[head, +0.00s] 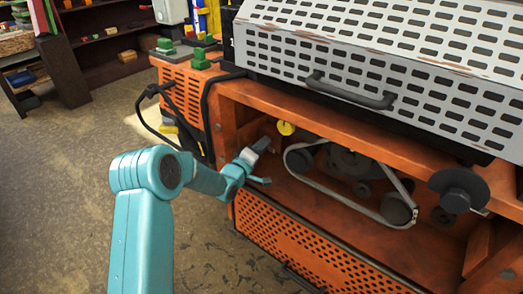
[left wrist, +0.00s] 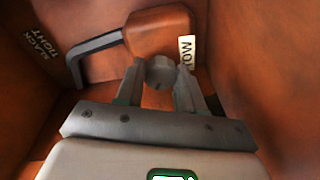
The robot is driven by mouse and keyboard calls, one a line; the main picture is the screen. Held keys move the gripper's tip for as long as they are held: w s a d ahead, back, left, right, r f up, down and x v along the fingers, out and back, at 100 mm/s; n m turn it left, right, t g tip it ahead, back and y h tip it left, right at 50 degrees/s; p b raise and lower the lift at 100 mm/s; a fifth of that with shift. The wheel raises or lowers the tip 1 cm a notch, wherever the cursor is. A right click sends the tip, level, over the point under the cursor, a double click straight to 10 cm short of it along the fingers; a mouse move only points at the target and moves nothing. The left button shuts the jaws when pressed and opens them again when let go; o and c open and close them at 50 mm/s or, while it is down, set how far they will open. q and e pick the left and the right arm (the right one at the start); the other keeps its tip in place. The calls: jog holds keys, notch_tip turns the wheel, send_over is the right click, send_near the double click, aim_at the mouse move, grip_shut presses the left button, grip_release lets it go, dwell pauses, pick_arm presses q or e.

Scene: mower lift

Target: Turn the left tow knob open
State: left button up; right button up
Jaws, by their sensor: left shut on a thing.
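My left gripper (head: 258,163) reaches into the left end of the open bay in the orange machine. In the left wrist view its two fingers (left wrist: 160,88) are closed on a small grey rounded knob (left wrist: 160,71). The knob sits in front of an orange-brown block (left wrist: 160,28). A white label (left wrist: 187,52) with partly hidden dark lettering is beside the block. A dark grey bent bar (left wrist: 95,44) runs left from the block, near printed lettering. In the head view the gripper hides the knob. My right gripper is in neither view.
The bay (head: 310,205) holds a belt (head: 335,208) around pulleys, right of my gripper. A yellow disc (head: 286,128) is close above it, and a black disc (head: 459,190) is farther right. A slotted grey cover (head: 390,70) overhangs the bay. The floor (head: 60,190) at left is clear.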

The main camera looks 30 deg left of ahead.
pick_arm(q)
jog(key=shift+n+b, duration=0.45)
jog(key=shift+n, duration=0.75)
jog(key=shift+r+n+g+h, duration=0.1)
jog(key=shift+n+g+h, duration=0.2)
jog(key=shift+n, duration=1.1)
jog(key=o, duration=1)
jog(key=shift+o, duration=0.2)
jog(key=s+r, duration=0.1)
jog(key=s, duration=1.5)
jog(key=shift+s+d+r, duration=0.15)
jog(key=shift+d+r, duration=0.1)
jog(key=shift+r, duration=0.05)
